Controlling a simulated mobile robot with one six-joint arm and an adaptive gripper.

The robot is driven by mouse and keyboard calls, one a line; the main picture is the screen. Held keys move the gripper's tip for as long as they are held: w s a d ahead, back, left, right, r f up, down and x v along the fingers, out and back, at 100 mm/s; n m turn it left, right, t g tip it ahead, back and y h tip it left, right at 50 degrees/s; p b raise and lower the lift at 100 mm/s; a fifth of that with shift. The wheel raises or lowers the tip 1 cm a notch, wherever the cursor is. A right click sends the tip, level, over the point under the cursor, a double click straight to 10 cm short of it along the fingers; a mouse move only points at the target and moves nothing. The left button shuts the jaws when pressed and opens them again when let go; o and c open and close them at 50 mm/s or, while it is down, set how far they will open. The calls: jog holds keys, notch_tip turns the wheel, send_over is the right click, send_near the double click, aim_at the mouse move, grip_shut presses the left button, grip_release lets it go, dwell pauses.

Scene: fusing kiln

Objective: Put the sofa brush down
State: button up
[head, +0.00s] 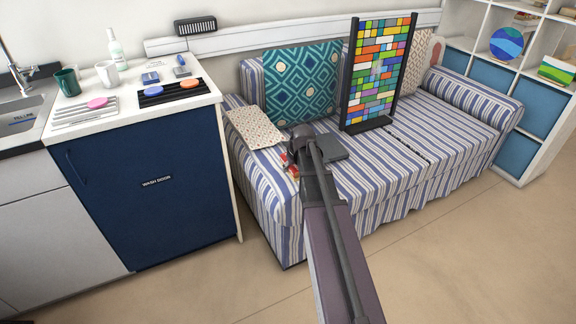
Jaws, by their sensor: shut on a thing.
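My gripper (292,158) is over the left part of the striped sofa (375,167), near its left arm, and is mostly hidden behind my own arm. A small red and tan piece (289,165) shows at its left side, apparently part of the sofa brush that it is shut on. The rest of the brush is hidden. I cannot tell whether the brush touches the seat.
A patterned cloth (256,127) lies over the sofa's left arm. A teal cushion (300,85) and an upright multicoloured panel (377,75) in a dark frame are on the sofa. A blue-fronted counter (150,190) stands left. The right seat is largely clear.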

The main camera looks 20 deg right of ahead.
jog(key=w, duration=0.2)
jog(key=w+d, duration=0.1)
jog(key=w, duration=0.1)
jog(key=w+d, duration=0.1)
jog(key=w, duration=0.1)
jog(key=shift+w+f, duration=0.3)
jog(key=shift+w, duration=0.05)
jog(key=shift+f+b, duration=0.1)
jog(key=shift+b, duration=0.25)
jog(key=shift+f+b, duration=1.7)
jog(key=o, duration=1)
jog(key=p+v, duration=1.1)
jog(key=v, duration=0.1)
jog(key=shift+r, duration=0.1)
